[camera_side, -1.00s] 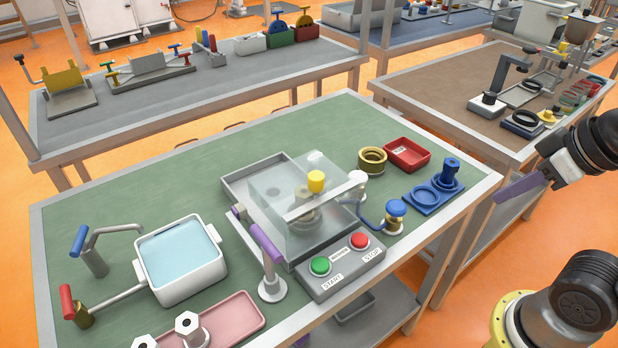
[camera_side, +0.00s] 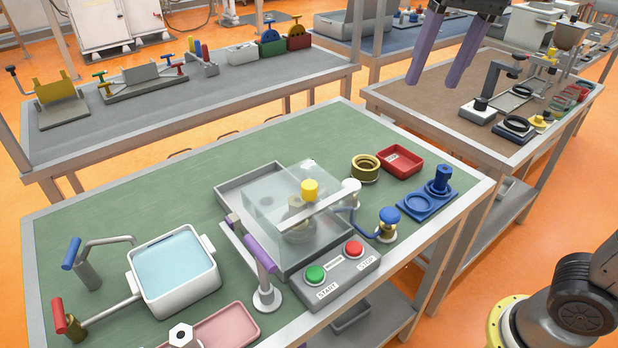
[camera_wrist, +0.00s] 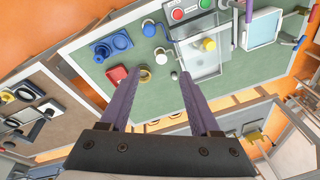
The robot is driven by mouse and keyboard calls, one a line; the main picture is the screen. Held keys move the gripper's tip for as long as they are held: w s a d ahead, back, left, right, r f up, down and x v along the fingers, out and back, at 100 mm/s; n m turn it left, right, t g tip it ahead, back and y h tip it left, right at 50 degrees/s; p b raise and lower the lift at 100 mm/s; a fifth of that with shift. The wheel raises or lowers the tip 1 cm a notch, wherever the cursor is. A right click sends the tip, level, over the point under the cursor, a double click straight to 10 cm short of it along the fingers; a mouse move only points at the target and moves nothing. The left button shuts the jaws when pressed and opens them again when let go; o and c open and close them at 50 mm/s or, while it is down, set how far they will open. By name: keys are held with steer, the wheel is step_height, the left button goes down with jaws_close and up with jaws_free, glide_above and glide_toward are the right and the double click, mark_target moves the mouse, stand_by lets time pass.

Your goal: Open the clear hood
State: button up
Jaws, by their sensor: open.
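The clear hood (camera_side: 270,195) is a see-through box on the grey-framed machine in the middle of the green bench. It is down over a grey fixture, with a pale bar across its front and a yellow knob (camera_side: 309,190) at its upper part. The hood also shows in the wrist view (camera_wrist: 200,58), right of centre. My gripper (camera_side: 433,84) is open and empty, high above the benches, to the right of the hood and well apart from it. Its two purple fingers also show in the wrist view (camera_wrist: 159,75).
A control box with a green button (camera_side: 315,274) and a red button (camera_side: 353,249) stands before the hood. A purple-handled lever (camera_side: 260,254) stands at its left front. A blue-knobbed valve (camera_side: 388,215), red tray (camera_side: 401,168) and blue fixture (camera_side: 430,196) lie right. A water basin (camera_side: 172,265) is left.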

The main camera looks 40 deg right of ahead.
steer(key=w+a+g, duration=0.1)
steer(key=w+a, duration=0.6)
steer(key=n+g, duration=0.1)
steer(key=n, duration=0.1)
glide_toward(309, 183)
step_height(309, 183, down, 9)
steer(key=shift+w+a+f, duration=0.1)
steer(key=shift+a, duration=0.05)
jaws_close()
stand_by(1.2)
